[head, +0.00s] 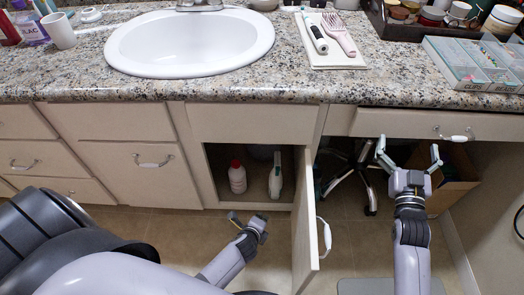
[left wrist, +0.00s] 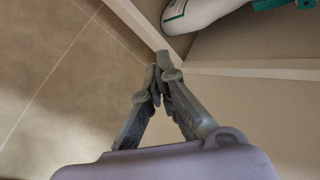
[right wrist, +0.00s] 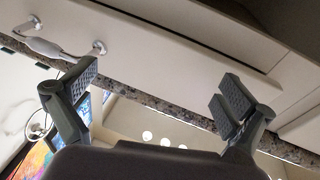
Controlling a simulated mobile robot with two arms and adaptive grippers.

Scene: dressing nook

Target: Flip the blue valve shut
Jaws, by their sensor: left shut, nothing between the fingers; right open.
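No blue valve can be made out in any view. The open cabinet (head: 213,170) under the sink has a dark interior, and its back is mostly hidden. My left gripper (head: 246,222) is low in front of the cabinet opening; in the left wrist view its fingertips (left wrist: 158,80) are together and empty near the cabinet's edge. My right gripper (head: 408,152) is open and empty in front of the knee space, below the drawer at right; its spread fingers also show in the right wrist view (right wrist: 160,92).
A red-capped white bottle (head: 238,178) and a white spray bottle (head: 275,178) stand inside the cabinet. The cabinet door (head: 305,225) is swung out between my arms. A drawer (head: 390,123), a chair base (head: 362,175) and a cardboard box (head: 455,180) are at right.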

